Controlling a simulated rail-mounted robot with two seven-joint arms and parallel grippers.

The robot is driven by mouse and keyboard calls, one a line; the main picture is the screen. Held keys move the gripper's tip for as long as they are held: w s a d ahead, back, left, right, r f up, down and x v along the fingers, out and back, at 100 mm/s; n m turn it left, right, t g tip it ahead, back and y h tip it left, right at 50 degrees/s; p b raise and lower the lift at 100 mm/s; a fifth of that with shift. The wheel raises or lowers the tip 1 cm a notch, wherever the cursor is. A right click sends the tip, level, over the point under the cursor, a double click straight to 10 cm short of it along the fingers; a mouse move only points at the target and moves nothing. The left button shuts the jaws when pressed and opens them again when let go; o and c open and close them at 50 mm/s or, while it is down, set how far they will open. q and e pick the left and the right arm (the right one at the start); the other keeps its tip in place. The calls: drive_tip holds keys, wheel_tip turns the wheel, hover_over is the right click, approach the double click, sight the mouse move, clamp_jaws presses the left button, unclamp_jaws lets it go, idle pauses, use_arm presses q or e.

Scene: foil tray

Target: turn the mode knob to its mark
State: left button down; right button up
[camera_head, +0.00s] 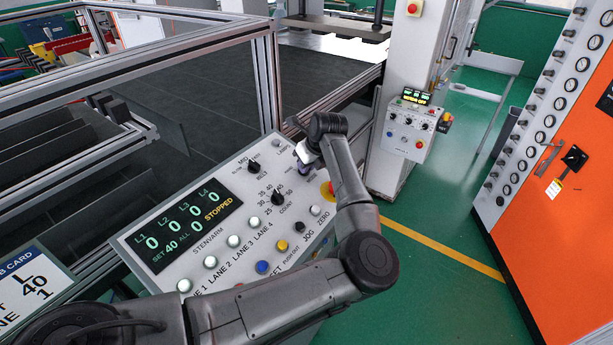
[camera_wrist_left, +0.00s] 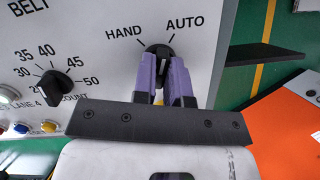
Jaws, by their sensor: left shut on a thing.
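The mode knob (camera_wrist_left: 158,49) is black and sits on the white panel between the printed HAND and AUTO marks in the left wrist view. My left gripper (camera_wrist_left: 164,64) has its two purple fingers on either side of the knob and is shut on it. The fingers cover much of the knob, so I cannot tell exactly which mark it points at. In the head view my left gripper (camera_head: 304,166) is at the panel's upper right, and the knob is hidden there. My right gripper is not in view.
A black COUNT knob (camera_wrist_left: 55,88) sits left of the gripper. The control panel (camera_head: 150,240) also carries a display (camera_head: 183,225) reading STOPPED, several lane buttons, and a blue button (camera_head: 262,267). My arm passes over the panel's lower right. A grey frame rail (camera_head: 265,80) stands behind.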

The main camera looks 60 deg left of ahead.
use_arm(q)
drive_tip(key=n+b, duration=0.4)
drive_tip(key=b, duration=0.1)
drive_tip(key=n+b, duration=0.1)
drive_tip(key=b, duration=0.1)
drive_tip(key=shift+f+n+g+b, duration=0.25)
drive_tip(key=shift+n+g+b, duration=0.1)
drive_tip(key=shift+n+g, duration=0.05)
drive_tip(key=n+b, duration=0.2)
drive_tip(key=n, duration=0.1)
drive_tip(key=shift+r+h, duration=0.15)
drive_tip(key=shift+h, duration=0.15)
drive_tip(key=shift+r+n+b, duration=0.1)
drive_tip(key=shift+n+b, duration=0.6)
drive_tip(key=shift+n, duration=0.2)
drive_tip(key=shift+n+g, duration=0.3)
drive_tip(key=c, duration=1.2)
unclamp_jaws()
drive_tip(key=shift+o, duration=0.2)
